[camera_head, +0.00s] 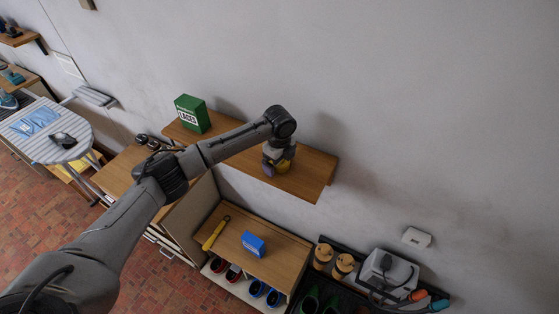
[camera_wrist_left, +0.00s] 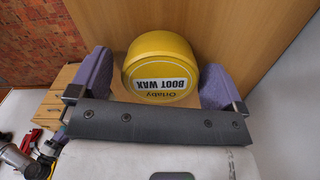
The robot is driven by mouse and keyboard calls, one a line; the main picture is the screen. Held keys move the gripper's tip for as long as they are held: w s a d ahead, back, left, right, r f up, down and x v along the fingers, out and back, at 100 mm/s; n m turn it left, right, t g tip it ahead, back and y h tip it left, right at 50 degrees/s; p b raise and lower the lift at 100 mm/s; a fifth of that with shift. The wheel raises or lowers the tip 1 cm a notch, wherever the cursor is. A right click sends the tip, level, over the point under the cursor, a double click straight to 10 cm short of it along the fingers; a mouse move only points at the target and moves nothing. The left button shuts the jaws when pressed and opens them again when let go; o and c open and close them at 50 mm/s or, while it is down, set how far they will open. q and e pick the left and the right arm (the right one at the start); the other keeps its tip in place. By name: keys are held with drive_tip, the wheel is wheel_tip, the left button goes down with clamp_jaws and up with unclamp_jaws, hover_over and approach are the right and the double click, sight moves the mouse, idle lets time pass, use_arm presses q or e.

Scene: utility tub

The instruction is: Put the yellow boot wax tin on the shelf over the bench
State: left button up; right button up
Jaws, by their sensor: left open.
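The yellow boot wax tin (camera_wrist_left: 160,65) sits between the two purple finger pads of my left gripper in the left wrist view, its label upside down. A gap shows beside the left pad; I cannot tell whether the right pad touches it. In the head view a bit of the yellow tin (camera_head: 284,165) shows under my left gripper (camera_head: 276,165), over the wooden shelf (camera_head: 316,175). The tin appears to be on the shelf, but its contact is hidden. The left jaws are open. My right gripper is not in view.
A green box (camera_head: 192,114) stands at the shelf's left end; the right end is bare. The bench (camera_head: 225,245) below carries a yellow-handled tool (camera_head: 214,235) and a blue box (camera_head: 253,244). Shoes (camera_head: 257,289) sit under it. The wall (camera_head: 430,120) lies close behind the shelf.

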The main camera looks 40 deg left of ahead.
use_arm(q)
wheel_tip(320, 180, up, 12)
drive_tip(key=b, duration=0.3)
drive_tip(key=shift+r, duration=0.1)
idle(0.5)
